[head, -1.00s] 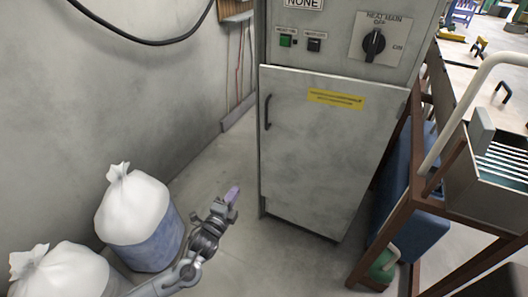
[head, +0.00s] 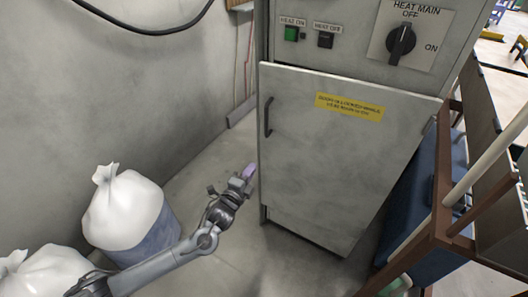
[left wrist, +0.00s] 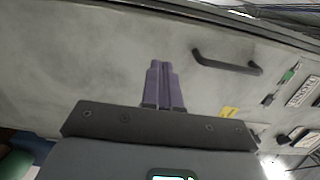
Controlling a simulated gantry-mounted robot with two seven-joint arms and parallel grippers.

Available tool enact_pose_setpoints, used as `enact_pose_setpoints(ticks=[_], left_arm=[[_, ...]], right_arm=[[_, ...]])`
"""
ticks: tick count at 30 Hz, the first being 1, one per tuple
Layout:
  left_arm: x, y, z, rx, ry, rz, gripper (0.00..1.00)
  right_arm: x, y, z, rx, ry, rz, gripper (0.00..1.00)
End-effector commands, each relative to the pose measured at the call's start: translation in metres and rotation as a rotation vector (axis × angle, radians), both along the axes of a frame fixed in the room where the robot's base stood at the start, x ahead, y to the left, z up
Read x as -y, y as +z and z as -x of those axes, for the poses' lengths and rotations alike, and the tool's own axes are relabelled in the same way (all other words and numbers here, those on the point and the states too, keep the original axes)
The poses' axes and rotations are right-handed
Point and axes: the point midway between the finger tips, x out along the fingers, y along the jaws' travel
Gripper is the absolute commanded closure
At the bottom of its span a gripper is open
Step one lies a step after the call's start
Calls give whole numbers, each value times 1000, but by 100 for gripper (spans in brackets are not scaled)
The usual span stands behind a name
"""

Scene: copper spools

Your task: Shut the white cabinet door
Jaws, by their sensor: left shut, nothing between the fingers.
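The white cabinet door (head: 330,150) is a grey-white panel with a yellow label and a dark handle (head: 267,116) near its left edge. It sits at or close to the cabinet front; I cannot tell whether a small gap is left. My left gripper (head: 249,172) is low, just left of the door's left edge in the head view, with purple fingertips shut and empty. In the left wrist view the shut fingers (left wrist: 164,84) point at the door face (left wrist: 80,60), with the handle (left wrist: 227,62) to their right. Contact cannot be judged.
The cabinet's control panel (head: 350,35) is above the door. White-topped bags (head: 122,210) stand at the lower left beside the grey wall. A brown metal frame (head: 440,200) and a blue object (head: 415,225) are close on the right. Some floor is clear before the cabinet.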

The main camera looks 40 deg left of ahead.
Motion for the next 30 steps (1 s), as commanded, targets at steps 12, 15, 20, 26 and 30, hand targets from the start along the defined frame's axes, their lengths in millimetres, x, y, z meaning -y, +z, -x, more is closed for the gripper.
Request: enact_pose_setpoints(ticks=[12,15,20,26,30], left_arm=[[-18,-3,-75,3,2,0,100],[-20,-2,-87,3,1,1,100],[-23,-2,-100,1,1,1,100],[-24,0,-105,1,0,1,100],[-24,0,-105,0,0,0,100]], right_arm=[[2,-37,-3,6,6,9,57],[3,-43,-3,6,7,11,57],[3,-49,-3,6,7,11,57],[2,-51,-2,6,6,9,57],[1,-50,-3,6,4,7,57]])
